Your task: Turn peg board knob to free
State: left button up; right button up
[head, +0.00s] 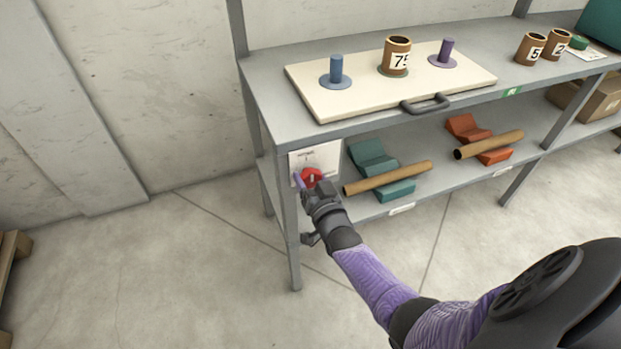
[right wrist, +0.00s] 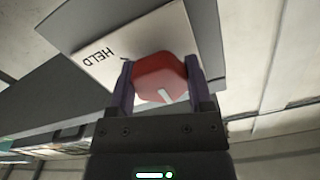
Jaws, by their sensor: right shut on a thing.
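The red knob (head: 311,177) sits on a white plate (head: 326,157) fixed at the left front leg of the shelf bench. In the right wrist view the knob (right wrist: 160,78) has a white pointer mark, and the word HELD shows on the plate (right wrist: 100,58). My right gripper (head: 309,184) is shut on the knob, with one finger on each side of it in the wrist view (right wrist: 160,88). My left gripper is not in view.
Brown tubes marked 5 (head: 530,49) and 2 (head: 556,44) stand on the bench top (head: 500,95) at the right. Cardboard rolls (head: 388,178) lie on teal and orange cradles on the lower shelf.

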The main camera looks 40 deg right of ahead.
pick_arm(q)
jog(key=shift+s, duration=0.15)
pick_arm(e)
jog(key=o, duration=1)
jog(key=shift+o, duration=1.4)
jog(key=shift+s+a+r+p, duration=0.1)
jog(key=shift+s+p, duration=0.2)
jog(key=shift+s, duration=0.05)
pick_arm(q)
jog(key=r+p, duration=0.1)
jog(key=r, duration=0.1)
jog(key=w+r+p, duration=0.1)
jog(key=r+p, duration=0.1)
pick_arm(e)
jog(key=v, duration=0.9)
